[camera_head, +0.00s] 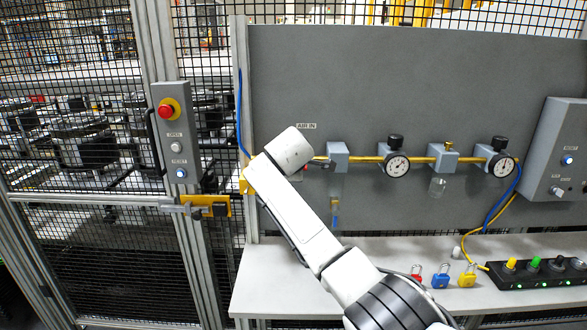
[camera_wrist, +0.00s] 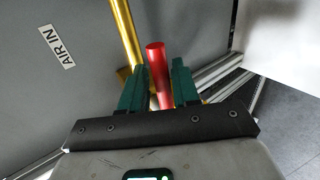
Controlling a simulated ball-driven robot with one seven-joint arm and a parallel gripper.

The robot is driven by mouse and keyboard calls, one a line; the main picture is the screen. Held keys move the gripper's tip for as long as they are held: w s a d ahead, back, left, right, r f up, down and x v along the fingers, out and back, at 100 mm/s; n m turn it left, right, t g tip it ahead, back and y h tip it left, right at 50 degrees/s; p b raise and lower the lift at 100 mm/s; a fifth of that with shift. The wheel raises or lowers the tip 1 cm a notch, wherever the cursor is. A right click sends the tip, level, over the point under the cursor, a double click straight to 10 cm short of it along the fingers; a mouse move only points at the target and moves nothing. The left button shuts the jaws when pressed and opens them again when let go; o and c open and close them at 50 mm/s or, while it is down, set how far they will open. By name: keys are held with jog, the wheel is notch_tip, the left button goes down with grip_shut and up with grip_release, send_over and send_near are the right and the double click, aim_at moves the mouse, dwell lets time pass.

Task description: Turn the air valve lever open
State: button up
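The air valve's red lever (camera_wrist: 155,55) shows in the wrist view as a red rod between the two green fingers of my gripper (camera_wrist: 160,72). The fingers lie close along both sides of it; I cannot tell whether both touch it. A brass pipe (camera_wrist: 126,35) runs beside the lever, with the AIR IN label (camera_wrist: 56,46) to the left. In the head view my wrist covers the valve and gripper just below the AIR IN label (camera_head: 306,126); only a little red shows there. The valve body is mostly hidden.
The grey panel (camera_head: 380,75) carries a yellow pipe with gauges (camera_head: 397,165) to the right. Below is a pale shelf (camera_head: 265,275) with padlocks (camera_head: 440,276) and a black button box (camera_head: 540,272). A post with a red emergency button (camera_head: 167,111) stands left.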

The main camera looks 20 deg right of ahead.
jog(key=shift+o, duration=0.5)
jog(key=shift+s, duration=0.1)
jog(key=shift+s+a+r, duration=0.1)
jog(key=shift+s+r, duration=0.05)
jog(key=shift+s, duration=0.1)
jog(key=b+v, duration=0.2)
jog(key=v, duration=0.8)
jog(key=shift+b, duration=0.3)
